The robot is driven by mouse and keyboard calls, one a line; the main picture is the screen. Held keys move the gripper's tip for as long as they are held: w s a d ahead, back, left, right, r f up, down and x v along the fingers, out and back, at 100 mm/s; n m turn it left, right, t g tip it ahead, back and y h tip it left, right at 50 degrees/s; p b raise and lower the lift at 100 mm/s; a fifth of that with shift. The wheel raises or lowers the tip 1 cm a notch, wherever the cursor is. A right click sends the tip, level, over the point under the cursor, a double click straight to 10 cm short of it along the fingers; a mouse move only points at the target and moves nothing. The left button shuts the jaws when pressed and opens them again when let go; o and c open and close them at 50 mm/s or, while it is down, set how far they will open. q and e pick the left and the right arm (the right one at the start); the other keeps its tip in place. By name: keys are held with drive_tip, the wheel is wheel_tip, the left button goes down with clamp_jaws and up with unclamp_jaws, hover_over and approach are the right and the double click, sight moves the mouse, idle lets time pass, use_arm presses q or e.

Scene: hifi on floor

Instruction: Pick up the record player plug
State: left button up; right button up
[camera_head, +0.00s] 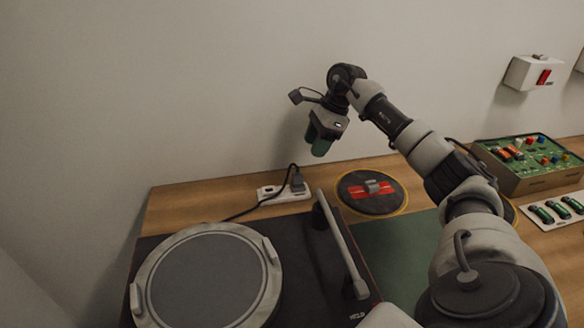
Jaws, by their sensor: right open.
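The record player (300,280) stands at the lower left, with a round grey platter and a silver arm. A dark cable runs from behind it to a white power strip (270,192) near the wall. A small dark plug (298,183) sits at the right part of the strip, with the cable looping up above it. My right gripper (318,147) is open, with green fingers pointing down. It is above and slightly right of the plug, apart from it, and I see nothing between the fingers. My left gripper is not in view.
A round black pad with a red piece (372,188) lies right of the strip. A green circuit board box (528,160) and a white tray of green cells (555,211) are at the right. A white wall box with a red switch (532,73) hangs above. The wall stands close behind.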

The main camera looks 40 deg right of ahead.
sight(298, 175)
drive_tip(key=x, duration=0.4)
drive_tip(key=shift+s+a+f, duration=0.15)
drive_tip(key=shift+a+f, duration=0.05)
drive_tip(key=shift+a, duration=0.1)
drive_tip(key=shift+a+f, duration=0.15)
drive_tip(key=shift+f, duration=0.3)
drive_tip(key=x, duration=0.4)
drive_tip(key=shift+a+f, duration=0.2)
drive_tip(key=shift+a, duration=0.35)
clamp_jaws()
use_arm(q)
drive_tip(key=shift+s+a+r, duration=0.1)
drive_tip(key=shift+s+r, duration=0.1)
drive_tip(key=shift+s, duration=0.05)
